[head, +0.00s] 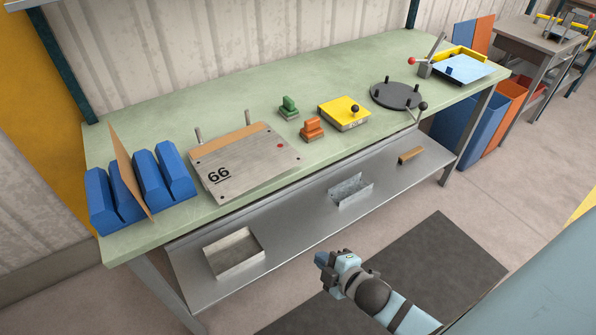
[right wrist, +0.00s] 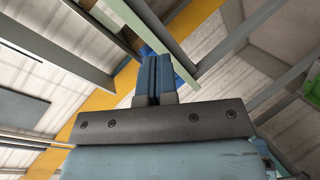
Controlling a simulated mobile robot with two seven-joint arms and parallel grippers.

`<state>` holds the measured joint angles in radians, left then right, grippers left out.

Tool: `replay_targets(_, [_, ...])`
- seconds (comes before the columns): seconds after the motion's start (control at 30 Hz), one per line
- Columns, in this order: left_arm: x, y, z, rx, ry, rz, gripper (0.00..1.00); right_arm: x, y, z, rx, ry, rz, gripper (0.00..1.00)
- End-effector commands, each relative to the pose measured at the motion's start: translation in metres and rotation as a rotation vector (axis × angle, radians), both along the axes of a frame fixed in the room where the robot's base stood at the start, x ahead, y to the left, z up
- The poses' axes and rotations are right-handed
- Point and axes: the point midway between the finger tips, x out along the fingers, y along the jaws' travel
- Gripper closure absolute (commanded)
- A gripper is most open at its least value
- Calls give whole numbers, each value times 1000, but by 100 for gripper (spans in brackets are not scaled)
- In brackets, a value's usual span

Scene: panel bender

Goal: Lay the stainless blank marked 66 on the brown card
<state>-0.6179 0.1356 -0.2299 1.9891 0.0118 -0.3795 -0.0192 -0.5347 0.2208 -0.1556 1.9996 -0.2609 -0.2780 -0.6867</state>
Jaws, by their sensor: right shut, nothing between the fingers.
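The stainless blank marked 66 (head: 250,168) lies flat near the front edge of the green bench, with a red dot near its right end. A brown strip (head: 230,140) shows along its back edge; I cannot tell whether this is the brown card or part of a fixture. A thin brown sheet (head: 129,170) stands tilted between blue blocks to the left. My right gripper (head: 321,259) is shut and empty, in front of the bench and well away from the blank. Its closed fingers also show in the right wrist view (right wrist: 153,80). My left gripper is out of view.
Two pins stand behind the blank. Blue blocks (head: 176,169) are to its left. Green (head: 289,106) and orange (head: 312,128) handled pieces, a yellow-topped block (head: 344,113) and a dark round plate (head: 397,95) stand to its right. A lower shelf (head: 300,221) holds trays.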

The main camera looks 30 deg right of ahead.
Motion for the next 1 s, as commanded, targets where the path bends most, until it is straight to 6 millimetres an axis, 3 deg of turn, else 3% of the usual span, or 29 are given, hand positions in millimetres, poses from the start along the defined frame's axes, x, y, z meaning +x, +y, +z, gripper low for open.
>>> replay_targets(0.03, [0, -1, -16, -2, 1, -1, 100, 14, -14, -3, -195, -71, 60, 100])
replay_targets(0.3, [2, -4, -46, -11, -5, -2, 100, 69, -72, 31, -1298, -362, 301, 100])
replay_targets(0.5, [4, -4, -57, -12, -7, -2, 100, 90, -93, 52, -1836, -448, 369, 100])
replay_targets(0.6, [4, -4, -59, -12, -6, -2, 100, 94, -96, 58, -1954, -459, 379, 100])
replay_targets(0.77, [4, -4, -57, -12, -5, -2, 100, 105, -96, 62, -1994, -463, 381, 100])
replay_targets(1.0, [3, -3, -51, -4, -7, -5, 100, 148, -93, 64, -1990, -463, 379, 100])
